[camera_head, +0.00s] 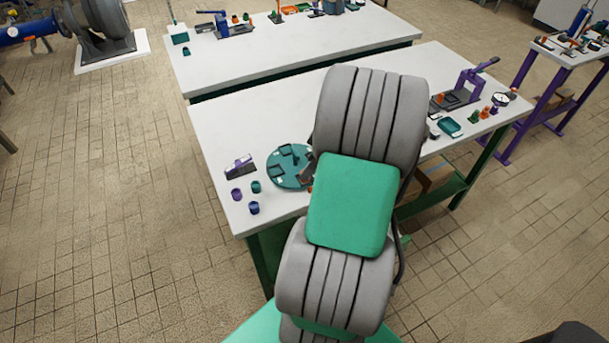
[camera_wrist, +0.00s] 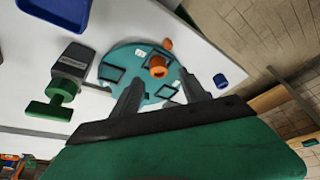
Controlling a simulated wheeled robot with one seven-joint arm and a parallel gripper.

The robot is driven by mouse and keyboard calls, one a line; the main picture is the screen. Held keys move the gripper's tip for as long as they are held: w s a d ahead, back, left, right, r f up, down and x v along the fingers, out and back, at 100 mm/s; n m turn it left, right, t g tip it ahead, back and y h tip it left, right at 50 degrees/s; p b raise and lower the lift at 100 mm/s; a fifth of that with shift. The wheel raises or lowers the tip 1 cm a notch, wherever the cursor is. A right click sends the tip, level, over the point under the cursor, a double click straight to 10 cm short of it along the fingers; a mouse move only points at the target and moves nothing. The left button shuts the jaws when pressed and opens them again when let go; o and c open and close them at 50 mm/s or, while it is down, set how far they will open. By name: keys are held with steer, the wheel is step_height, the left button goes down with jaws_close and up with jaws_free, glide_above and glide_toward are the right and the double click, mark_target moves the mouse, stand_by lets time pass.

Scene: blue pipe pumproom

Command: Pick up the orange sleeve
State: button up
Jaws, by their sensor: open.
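An orange sleeve (camera_wrist: 158,66), a short hollow cylinder, shows in the wrist view on a round teal plate (camera_wrist: 140,53). My gripper (camera_wrist: 160,80) is open and empty, its two dark fingers pointing toward the plate. In the picture the sleeve lies between and just beyond the fingertips; I cannot tell the gap in depth. A smaller orange piece (camera_wrist: 167,44) is at the plate's far edge. In the head view my arm hides most of the gripper and part of the teal plate (camera_head: 273,179).
Dark square frames lie on the plate. A blue cup (camera_wrist: 220,81) stands right of it, and a grey and green device (camera_wrist: 65,80) left, in the wrist view. A purple cup (camera_head: 237,194) and a purple device (camera_head: 239,166) are on the white table (camera_head: 215,125); its left back is clear.

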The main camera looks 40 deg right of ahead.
steer(key=x, duration=0.3)
steer(key=shift+w+f, duration=0.2)
jaws_close()
stand_by(0.3)
